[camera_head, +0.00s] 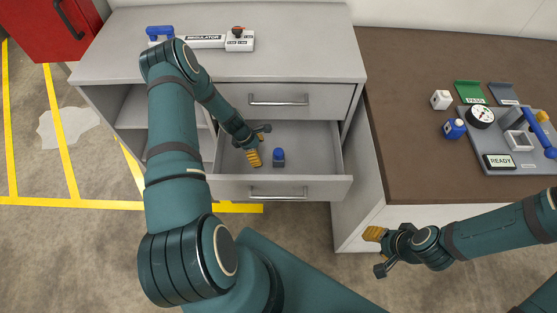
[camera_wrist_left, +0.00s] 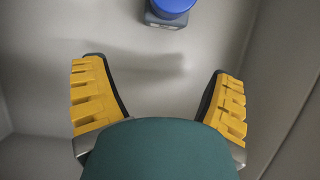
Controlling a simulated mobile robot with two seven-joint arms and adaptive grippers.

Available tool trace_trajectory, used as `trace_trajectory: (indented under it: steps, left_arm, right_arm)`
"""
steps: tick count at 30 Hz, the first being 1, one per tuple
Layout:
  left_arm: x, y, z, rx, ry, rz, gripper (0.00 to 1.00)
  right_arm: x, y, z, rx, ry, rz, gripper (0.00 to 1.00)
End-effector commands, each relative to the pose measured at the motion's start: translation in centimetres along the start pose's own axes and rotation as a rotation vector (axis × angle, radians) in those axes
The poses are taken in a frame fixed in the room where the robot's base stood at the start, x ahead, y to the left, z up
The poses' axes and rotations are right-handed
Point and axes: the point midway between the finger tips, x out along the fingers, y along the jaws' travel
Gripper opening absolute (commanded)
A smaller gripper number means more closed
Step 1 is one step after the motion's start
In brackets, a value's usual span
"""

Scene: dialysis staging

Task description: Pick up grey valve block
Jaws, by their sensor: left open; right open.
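The grey valve block (camera_head: 278,163), a small dark-grey block with a blue round top, sits inside the open drawer (camera_head: 325,160) of the grey cabinet. In the left wrist view the valve block (camera_wrist_left: 165,20) shows at the top edge, partly cut off, beyond the fingertips. My left gripper (camera_head: 259,143) is inside or just above the drawer, to the left of the block and apart from it. Its yellow-padded fingers (camera_wrist_left: 160,95) are spread with nothing between them. My right gripper (camera_head: 377,252) is open and empty, low in front of the brown counter.
A closed drawer (camera_head: 278,101) is above the open one. A regulator panel (camera_head: 205,42) lies on the cabinet top. The brown counter (camera_head: 410,150) at right holds a grey tray (camera_head: 530,165) with a gauge and parts, plus a white block (camera_head: 441,99) and a blue block (camera_head: 454,128).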

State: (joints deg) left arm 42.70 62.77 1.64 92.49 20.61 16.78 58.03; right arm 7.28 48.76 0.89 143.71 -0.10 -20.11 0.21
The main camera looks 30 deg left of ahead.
Motion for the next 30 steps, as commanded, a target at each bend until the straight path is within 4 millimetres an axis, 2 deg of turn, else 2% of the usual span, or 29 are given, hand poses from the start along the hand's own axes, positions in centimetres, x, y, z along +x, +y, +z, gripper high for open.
trace_trajectory:
  steps: [3, 6, 11, 15, 22, 30]
  left_arm:
    - [0.9, 0.0, 2.0, 0.003, 0.0, -0.001, 0.85]
    - [1.4, 0.0, 3.1, 0.002, 0.0, -0.001, 0.85]
    - [1.6, 0.0, 3.8, 0.0, 0.001, 0.0, 0.85]
    - [2.2, 0.0, 5.3, 0.002, 0.0, 0.0, 0.85]
    - [6.1, -0.1, 5.0, -0.001, 0.0, -0.002, 0.85]
    - [7.2, 0.0, 5.1, -0.001, 0.001, 0.0, 0.85]
  right_arm:
    - [0.1, 0.1, 0.0, 0.0, 0.001, 0.0, 0.47]
    - [0.2, 0.1, 0.0, 0.0, 0.001, 0.0, 0.47]
    - [0.2, 0.1, -0.1, 0.0, 0.002, 0.0, 0.47]
    - [0.3, 0.1, -0.1, 0.0, 0.002, 0.0, 0.47]
    - [1.2, 0.5, -0.1, 0.0, 0.006, 0.0, 0.47]
    - [1.4, 0.5, -0.2, -0.001, 0.008, 0.0, 0.47]
